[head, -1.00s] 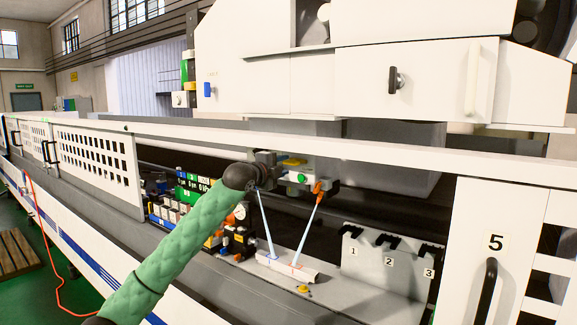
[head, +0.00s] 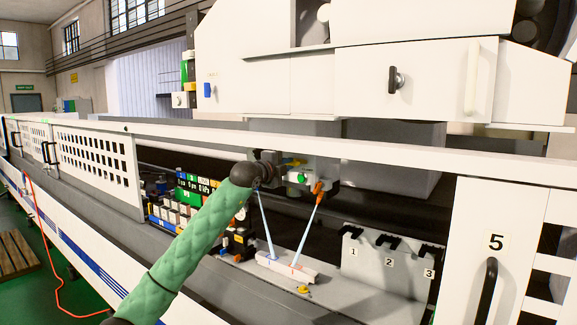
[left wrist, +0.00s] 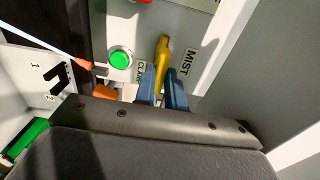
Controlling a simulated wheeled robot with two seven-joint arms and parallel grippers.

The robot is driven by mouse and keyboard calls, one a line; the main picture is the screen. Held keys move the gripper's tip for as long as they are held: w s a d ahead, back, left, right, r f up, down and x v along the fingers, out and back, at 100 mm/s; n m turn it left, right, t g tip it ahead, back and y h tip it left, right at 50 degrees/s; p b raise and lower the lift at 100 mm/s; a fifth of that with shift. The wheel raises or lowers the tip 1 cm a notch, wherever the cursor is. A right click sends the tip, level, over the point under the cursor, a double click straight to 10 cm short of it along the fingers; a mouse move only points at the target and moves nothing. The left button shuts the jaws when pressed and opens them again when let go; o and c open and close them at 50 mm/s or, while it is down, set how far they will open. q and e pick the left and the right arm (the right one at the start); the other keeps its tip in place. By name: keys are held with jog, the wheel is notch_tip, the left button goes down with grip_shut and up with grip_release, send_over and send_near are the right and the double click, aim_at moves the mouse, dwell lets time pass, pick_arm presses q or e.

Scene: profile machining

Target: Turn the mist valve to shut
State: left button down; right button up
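The mist valve's yellow lever (left wrist: 163,58) is on a white panel in the left wrist view, beside the MIST label (left wrist: 187,62). A second label to the left of the lever is partly covered by the fingers. In the head view the left gripper (head: 270,170) is at the panel, its fingers hardly visible. My right gripper is not in view.
A green button (left wrist: 120,59) and an orange part (left wrist: 105,93) sit left of the lever. Two thin rods (head: 266,226) stand below the panel. A numbered rack (head: 365,258) is to the right. The machine's long white rail (head: 400,155) runs just above.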

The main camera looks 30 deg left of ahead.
pick_arm(q)
jog(key=shift+f, duration=0.1)
jog(key=m+b, duration=0.4)
jog(key=shift+a, duration=0.15)
dwell(0.3)
